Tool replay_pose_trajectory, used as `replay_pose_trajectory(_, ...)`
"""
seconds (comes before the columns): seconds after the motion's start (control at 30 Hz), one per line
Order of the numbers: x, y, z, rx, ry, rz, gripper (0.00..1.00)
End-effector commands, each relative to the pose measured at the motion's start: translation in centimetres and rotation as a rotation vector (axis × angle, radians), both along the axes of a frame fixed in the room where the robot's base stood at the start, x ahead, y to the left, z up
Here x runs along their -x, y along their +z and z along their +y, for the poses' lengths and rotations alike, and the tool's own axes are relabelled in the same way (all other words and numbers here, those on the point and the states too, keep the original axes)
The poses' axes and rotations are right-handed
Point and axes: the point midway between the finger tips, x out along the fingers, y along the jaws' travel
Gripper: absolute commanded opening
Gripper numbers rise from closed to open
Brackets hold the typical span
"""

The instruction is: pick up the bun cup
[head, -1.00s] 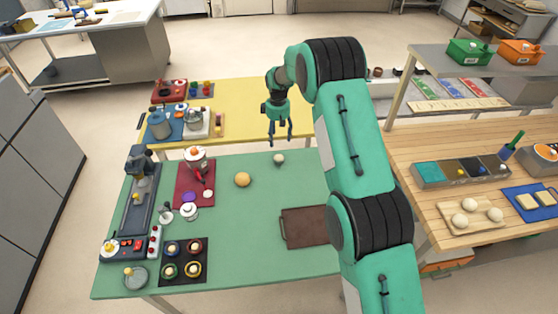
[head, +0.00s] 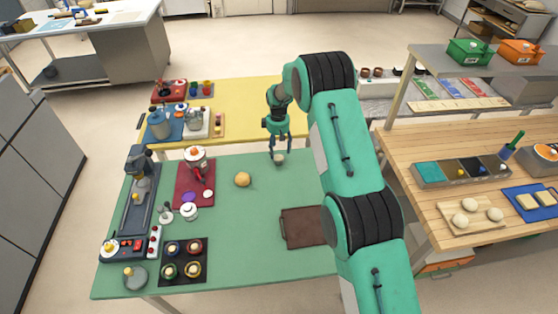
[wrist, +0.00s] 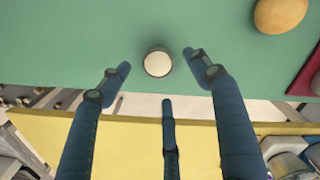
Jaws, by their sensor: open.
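A small pale round cup (head: 279,159), which looks like the bun cup, stands on the green table (head: 225,245) near its back edge. My gripper (head: 279,150) is open, pointing down right at the cup. In the wrist view the cup (wrist: 157,64) shows its whitish round top between the two front fingertips, with a gap on each side. A third finger lies on the near side, short of the cup. The fingers partly hide the cup in the head view.
A round tan bun (head: 242,179) lies left of the cup. A brown tray (head: 303,227) lies at the right of the green table. A red mat (head: 180,190) with appliances is further left. The yellow table (head: 245,100) is behind. Green surface around the cup is clear.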

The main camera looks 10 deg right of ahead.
Motion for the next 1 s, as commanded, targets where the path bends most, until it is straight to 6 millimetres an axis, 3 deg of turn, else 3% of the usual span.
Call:
replay_pose_trajectory(0.17, 0.0, -0.6, 0.0, 0.0, 0.0, 0.001, 0.63)
replay_pose_trajectory(0.63, -0.1, -4.8, -0.1, 0.001, 0.0, 0.001, 0.63)
replay_pose_trajectory(1.0, -0.1, -5.2, -0.1, 0.0, 0.0, 0.0, 0.63)
